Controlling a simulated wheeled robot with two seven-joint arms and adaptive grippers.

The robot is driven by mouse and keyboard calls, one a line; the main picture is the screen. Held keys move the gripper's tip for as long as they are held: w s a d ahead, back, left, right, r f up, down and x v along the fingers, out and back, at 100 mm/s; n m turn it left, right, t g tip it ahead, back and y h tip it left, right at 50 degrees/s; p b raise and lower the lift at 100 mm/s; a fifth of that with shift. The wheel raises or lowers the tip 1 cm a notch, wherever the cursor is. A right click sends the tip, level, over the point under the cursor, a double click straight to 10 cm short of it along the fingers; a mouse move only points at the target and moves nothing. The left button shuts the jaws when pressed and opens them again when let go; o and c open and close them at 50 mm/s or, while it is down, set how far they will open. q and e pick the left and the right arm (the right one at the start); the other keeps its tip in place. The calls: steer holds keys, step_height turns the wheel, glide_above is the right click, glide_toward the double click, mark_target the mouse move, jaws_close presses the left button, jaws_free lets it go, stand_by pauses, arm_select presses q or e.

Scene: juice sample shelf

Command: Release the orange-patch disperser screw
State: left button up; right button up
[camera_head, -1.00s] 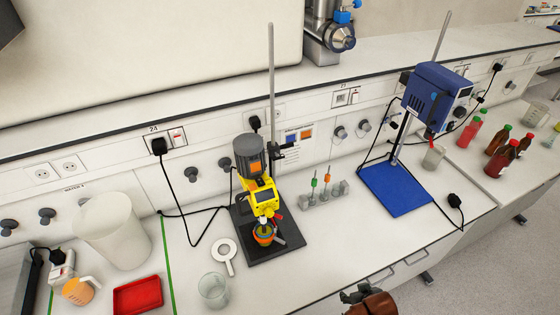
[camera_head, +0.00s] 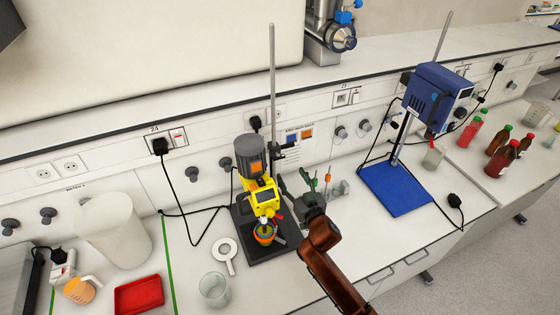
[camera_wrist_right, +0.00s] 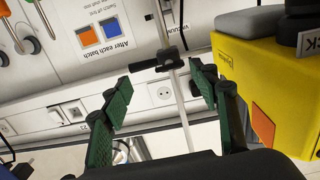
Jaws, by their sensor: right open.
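The disperser (camera_head: 262,190) is yellow with a grey motor and an orange patch, and stands on a dark base plate. It also shows at the right of the right wrist view (camera_wrist_right: 250,80), with its orange patch. Its black clamp screw (camera_head: 290,146) sits on the upright metal rod behind the motor. In the right wrist view, the black clamp with its screw (camera_wrist_right: 155,65) shows on the rod, tilted. My right gripper (camera_head: 293,182) is open and empty, right of the disperser and below the screw. Its green fingers (camera_wrist_right: 162,78) stand apart, with the clamp beyond them. My left gripper is out of view.
A small rack with disperser tools (camera_head: 338,190) stands just right of my right gripper. A blue stirrer (camera_head: 432,95) on a blue base is farther right. A glass beaker (camera_head: 213,290), red tray (camera_head: 138,296) and white bucket (camera_head: 112,232) stand left.

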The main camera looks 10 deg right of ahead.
mark_target(278, 156)
steer(key=w+a+r+p, duration=0.1)
steer(key=w+a, duration=0.1)
steer(key=w, duration=0.6)
steer(key=shift+w+a+r+y, duration=0.15)
steer(key=shift+a+y, duration=0.15)
steer(key=shift+c, duration=0.7)
steer(key=c, duration=1)
